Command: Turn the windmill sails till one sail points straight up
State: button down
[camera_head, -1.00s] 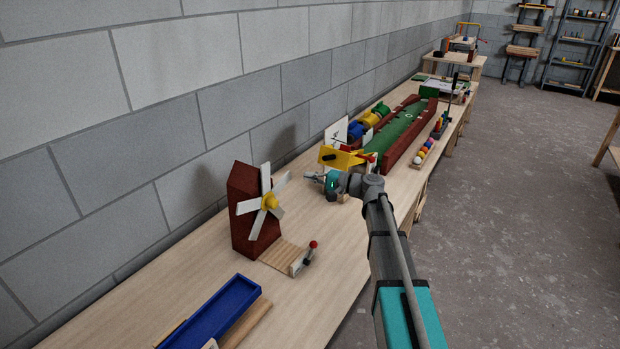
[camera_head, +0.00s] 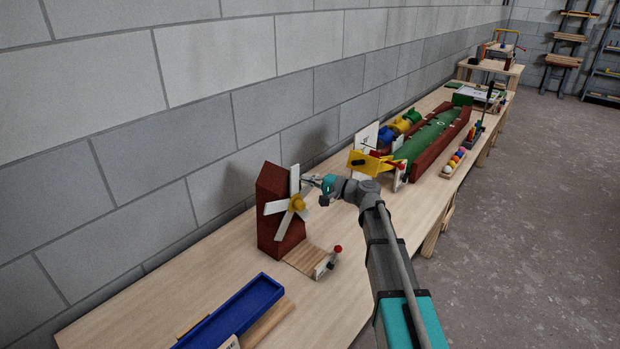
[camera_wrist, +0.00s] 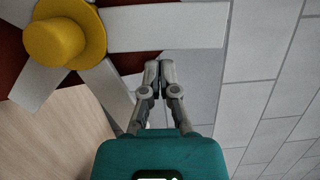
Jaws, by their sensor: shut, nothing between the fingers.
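The windmill (camera_head: 268,212) is a dark red tower with white sails (camera_head: 294,179) around a yellow hub (camera_head: 297,203). In the head view one sail points nearly straight up, leaning slightly left; others point left, down and to the right. In the wrist view the gripper (camera_wrist: 158,68) is shut and empty, close below a sail (camera_wrist: 165,28) running right from the hub (camera_wrist: 65,35). I cannot tell whether it touches a sail.
A slatted ramp with a red-knobbed lever (camera_head: 338,249) stands in front of the windmill. A blue tray (camera_head: 235,312) lies nearer. A yellow part (camera_head: 370,162) and a green-topped game (camera_head: 430,140) stand beyond my arm. The block wall (camera_head: 200,120) is close behind.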

jog(key=shift+s, duration=0.1)
jog(key=shift+s+a+r, duration=0.15)
jog(key=shift+s+a, duration=0.3)
jog(key=shift+w+d, duration=0.1)
jog(key=s+d, duration=0.1)
jog(key=d, duration=1)
jog(key=shift+d, duration=0.25)
jog(key=shift+s, duration=0.1)
dwell(0.5)
